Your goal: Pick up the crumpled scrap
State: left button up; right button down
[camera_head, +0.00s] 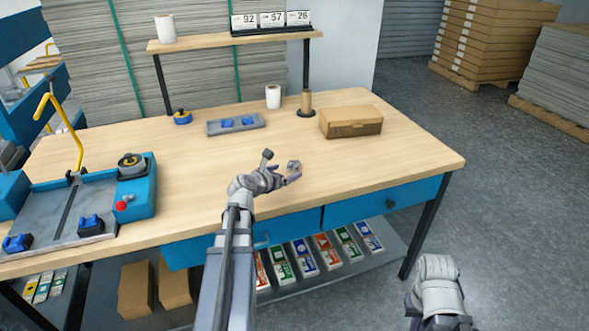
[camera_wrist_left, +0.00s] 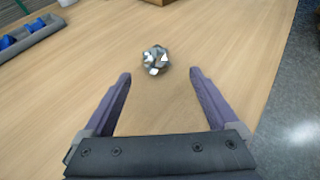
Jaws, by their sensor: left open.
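The crumpled scrap (camera_wrist_left: 155,60) is a small grey and white faceted ball on the bare wooden table. In the head view the scrap (camera_head: 294,165) shows just beyond my left gripper (camera_head: 282,174). In the left wrist view my left gripper (camera_wrist_left: 160,82) is open, with its two fingers apart and nothing between them. The scrap lies ahead of the fingertips, roughly centred between them, with a gap of bare table before it. My right arm shows at the lower right of the head view, past the table's front edge; its fingers are not visible.
A cardboard box (camera_head: 350,121), a brown roll on a stand (camera_head: 306,103), a white roll (camera_head: 273,96) and a grey tray (camera_head: 235,124) with blue pieces stand farther back. A blue cutting machine (camera_head: 137,186) is at left. The tabletop around the scrap is clear.

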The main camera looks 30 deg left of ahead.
aim_at(290, 167)
pick_arm(q)
jog(key=shift+a+b+x, duration=0.2)
jog(key=shift+b+x, duration=0.2)
jog(key=shift+x, duration=0.9)
jog(key=shift+a+b+x, duration=0.15)
jog(key=shift+b+x, duration=0.25)
jog(key=shift+x, duration=0.9)
jog(key=shift+r, duration=0.2)
jog(key=c, duration=1.4)
grip_shut()
jog(key=shift+r, duration=0.1)
notch_tip(290, 167, up, 10)
jog(key=p, duration=1)
